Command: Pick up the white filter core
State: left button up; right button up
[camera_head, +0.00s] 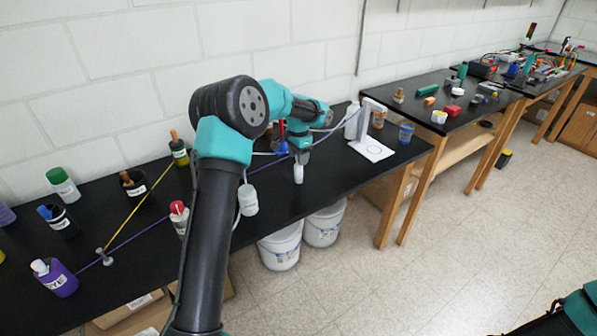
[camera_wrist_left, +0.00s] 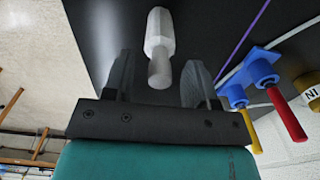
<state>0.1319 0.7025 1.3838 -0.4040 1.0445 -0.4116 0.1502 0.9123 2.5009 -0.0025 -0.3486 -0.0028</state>
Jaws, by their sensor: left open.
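The white filter core (camera_head: 298,174) is a small pale cylinder by the front edge of the black table (camera_head: 334,192). In the left wrist view the filter core (camera_wrist_left: 160,30) has a wider faceted body and a narrower, rounded grey end pointing toward the gripper. My left gripper (camera_head: 301,157) is just above it in the head view, pointing down. In the left wrist view my left gripper (camera_wrist_left: 160,62) is open, with one dark finger on each side of the core's narrow end. Contact cannot be told. My right gripper is not in view.
A blue valve (camera_wrist_left: 262,68) with a red handle (camera_wrist_left: 288,112) sits beside the gripper. A white stand (camera_head: 370,148) is to the right. A white bottle (camera_head: 248,200) is to the left. Buckets (camera_head: 281,248) stand below the table. Labelled bottles (camera_head: 62,184) fill the left side.

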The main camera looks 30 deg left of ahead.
pick_arm(q)
grip_shut()
dwell(0.4)
jog(key=shift+r, duration=0.1)
jog(key=shift+r, duration=1.8)
jog(key=s+d+r, duration=0.1)
jog(key=s+d, duration=0.7)
jog(key=s, duration=0.5)
jog(key=shift+s+d, duration=0.2)
jog(key=shift+s, duration=0.15)
jog(key=shift+r, duration=0.1)
